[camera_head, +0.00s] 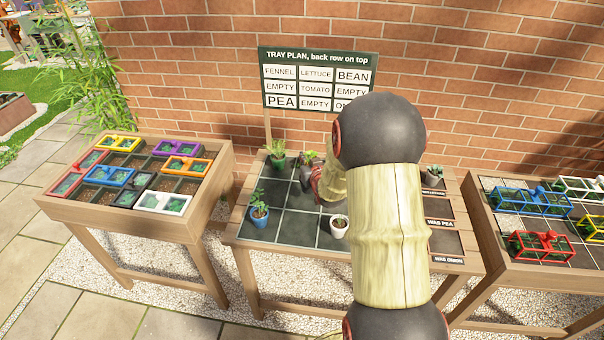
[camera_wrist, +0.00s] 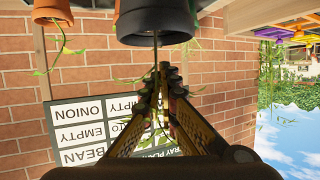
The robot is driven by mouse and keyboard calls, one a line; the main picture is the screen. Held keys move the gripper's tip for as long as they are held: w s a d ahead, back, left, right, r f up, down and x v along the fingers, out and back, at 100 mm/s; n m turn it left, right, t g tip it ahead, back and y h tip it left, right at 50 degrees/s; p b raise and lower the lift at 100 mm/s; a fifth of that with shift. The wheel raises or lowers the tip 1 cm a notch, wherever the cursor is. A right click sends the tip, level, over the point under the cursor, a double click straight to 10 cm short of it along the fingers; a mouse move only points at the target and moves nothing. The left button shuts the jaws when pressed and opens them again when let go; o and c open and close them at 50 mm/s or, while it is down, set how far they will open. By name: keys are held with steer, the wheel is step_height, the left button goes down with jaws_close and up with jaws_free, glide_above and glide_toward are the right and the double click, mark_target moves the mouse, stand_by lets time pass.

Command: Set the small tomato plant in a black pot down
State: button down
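In the wrist view, which is upside down, the small tomato plant's black pot (camera_wrist: 155,18) is at the top edge. A thin stem runs from it between my fingers, and leaves spread behind them. My gripper (camera_wrist: 158,75) has its fingers closed together around this stem. In the head view my gripper (camera_head: 318,186) is over the middle of the dark gridded tray (camera_head: 285,228), partly behind my arm. Green leaves (camera_head: 308,156) show just beyond it. The black pot is not clear there, and I cannot tell whether it touches the tray.
On the tray stand a green pot (camera_head: 278,161), a blue pot (camera_head: 259,214) and a white pot (camera_head: 339,227). A small plant (camera_head: 434,173) sits at the right. The plan sign (camera_head: 317,80) stands behind. Side tables hold coloured frames. An orange pot (camera_wrist: 53,10) shows in the wrist view.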

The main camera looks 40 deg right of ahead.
steer(key=w+d+f+b, duration=0.1)
steer(key=w+f+b, duration=0.1)
steer(key=f, duration=0.4)
steer(key=shift+w+f+b, duration=0.3)
steer(key=shift+w+f, duration=0.05)
steer(key=shift+w, duration=0.15)
steer(key=shift+d, duration=0.1)
steer(key=shift+f, duration=0.15)
steer(key=c, duration=2.1)
jaws_free()
steer(key=shift+o, duration=0.3)
